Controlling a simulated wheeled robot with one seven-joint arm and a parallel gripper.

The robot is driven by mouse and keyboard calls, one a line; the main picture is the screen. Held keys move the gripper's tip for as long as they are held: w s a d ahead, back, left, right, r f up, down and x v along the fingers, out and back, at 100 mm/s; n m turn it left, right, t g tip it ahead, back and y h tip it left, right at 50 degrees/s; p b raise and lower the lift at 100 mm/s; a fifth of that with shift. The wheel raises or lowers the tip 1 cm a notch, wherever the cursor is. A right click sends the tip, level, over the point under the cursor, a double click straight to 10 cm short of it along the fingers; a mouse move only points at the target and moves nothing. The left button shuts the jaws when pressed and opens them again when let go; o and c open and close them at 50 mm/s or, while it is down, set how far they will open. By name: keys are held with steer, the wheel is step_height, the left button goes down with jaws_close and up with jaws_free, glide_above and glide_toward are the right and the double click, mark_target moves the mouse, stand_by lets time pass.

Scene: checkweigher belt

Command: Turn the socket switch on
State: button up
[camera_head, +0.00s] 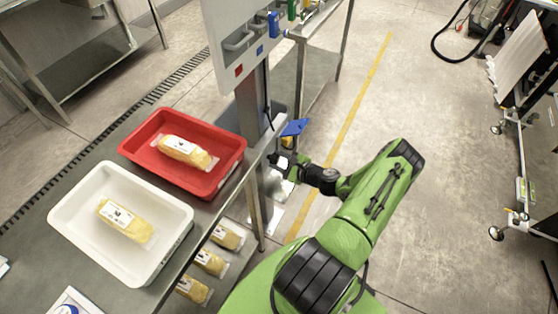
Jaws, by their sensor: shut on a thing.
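My gripper (274,159) is small in the picture, at the end of my green arm, beside the grey metal post (252,103) and the right end of the table. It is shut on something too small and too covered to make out. I cannot tell the socket switch apart in this view. A black cable (267,98) runs down the post to just above the gripper. A blue piece (295,127) sits just above and to the right of the gripper.
On the metal table (85,168) stand a red tray (236,147) and a white tray (64,208), each with a yellow wrapped pack. More packs (211,263) lie below the table edge. A white panel (232,60) tops the post.

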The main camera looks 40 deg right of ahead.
steer(key=o, duration=1)
steer(key=shift+o, duration=0.2)
steer(key=p+v, duration=0.2)
steer(key=v, duration=1.3)
steer(key=shift+s, duration=0.45)
